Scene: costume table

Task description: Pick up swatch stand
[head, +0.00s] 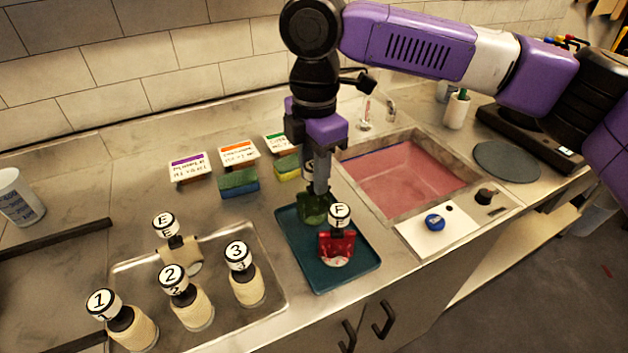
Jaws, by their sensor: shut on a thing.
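My gripper (320,185) points down over the teal tray (346,281) and is shut on a green swatch stand (312,208). The fingers hide most of its upper part; a bit of a pale round top shows behind them. I cannot tell whether its base touches the tray. A red swatch stand (337,247) with a white top marked F stands upright in the tray, just in front and to the right. A beige stand (180,254) marked E stands on the metal tray at left.
Beige bottles marked 1 (135,330), 2 (190,308) and 3 (247,288) stand on the metal tray (222,330). Sponges and labelled cards (239,153) lie behind. A sink (400,180) with a pink basin is at right. A white cup (20,197) stands far left.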

